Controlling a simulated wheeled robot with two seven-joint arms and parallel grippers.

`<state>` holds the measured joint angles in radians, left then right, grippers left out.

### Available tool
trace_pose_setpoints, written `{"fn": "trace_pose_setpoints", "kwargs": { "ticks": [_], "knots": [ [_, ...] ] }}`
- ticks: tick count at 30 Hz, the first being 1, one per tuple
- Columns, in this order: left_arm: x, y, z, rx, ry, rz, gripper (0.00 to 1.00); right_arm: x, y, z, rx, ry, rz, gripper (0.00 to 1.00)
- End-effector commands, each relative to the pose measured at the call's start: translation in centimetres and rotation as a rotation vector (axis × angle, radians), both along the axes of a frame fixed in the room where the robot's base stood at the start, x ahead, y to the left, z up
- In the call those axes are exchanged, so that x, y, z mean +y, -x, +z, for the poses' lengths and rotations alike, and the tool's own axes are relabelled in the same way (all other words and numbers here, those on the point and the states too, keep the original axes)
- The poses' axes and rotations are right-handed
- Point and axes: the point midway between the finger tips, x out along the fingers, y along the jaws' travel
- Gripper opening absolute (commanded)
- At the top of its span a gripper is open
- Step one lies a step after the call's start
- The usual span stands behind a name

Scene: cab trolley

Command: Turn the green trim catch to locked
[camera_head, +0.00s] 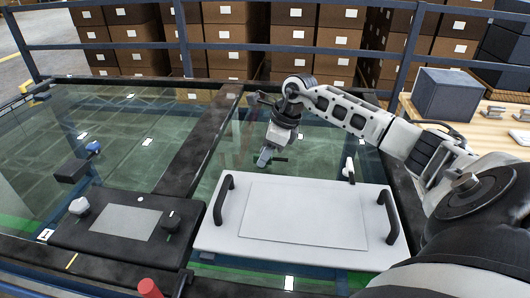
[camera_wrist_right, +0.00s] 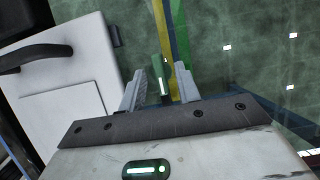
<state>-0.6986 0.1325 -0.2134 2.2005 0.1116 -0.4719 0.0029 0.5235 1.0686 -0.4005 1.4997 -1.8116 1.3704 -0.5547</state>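My right gripper (camera_head: 265,158) points down just beyond the far edge of the white panel with two black handles. In the right wrist view its two grey fingers (camera_wrist_right: 160,90) are apart, on either side of a dark green catch (camera_wrist_right: 160,68) with a white mark. Gaps show between the catch and the fingers; whether either finger touches it lower down I cannot tell. In the head view the gripper mostly hides this spot. My left gripper is not in view.
The white panel (camera_head: 225,240) lies close in front of the right gripper. A dark control panel (camera_head: 65,236) with a white knob (camera_head: 79,206) is at left. A blue knob (camera_head: 93,147) stands on the glass. A blue-grey box (camera_head: 446,95) rests on a wooden surface at right.

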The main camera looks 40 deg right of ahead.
Motion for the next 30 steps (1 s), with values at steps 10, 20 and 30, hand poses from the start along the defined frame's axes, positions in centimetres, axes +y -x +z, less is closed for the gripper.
{"fn": "trace_pose_setpoints", "kwargs": {
  "ticks": [10,20,30],
  "knots": [
    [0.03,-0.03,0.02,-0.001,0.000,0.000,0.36,0.06,-0.09,-0.29,0.000,0.000,0.000,0.27],
    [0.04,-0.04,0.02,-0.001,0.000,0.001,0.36,0.05,-0.08,-0.24,0.000,0.001,-0.004,0.00],
    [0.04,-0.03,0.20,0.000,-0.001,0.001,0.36,0.13,-0.03,-0.14,-0.001,0.002,-0.117,0.00]
  ]
}}
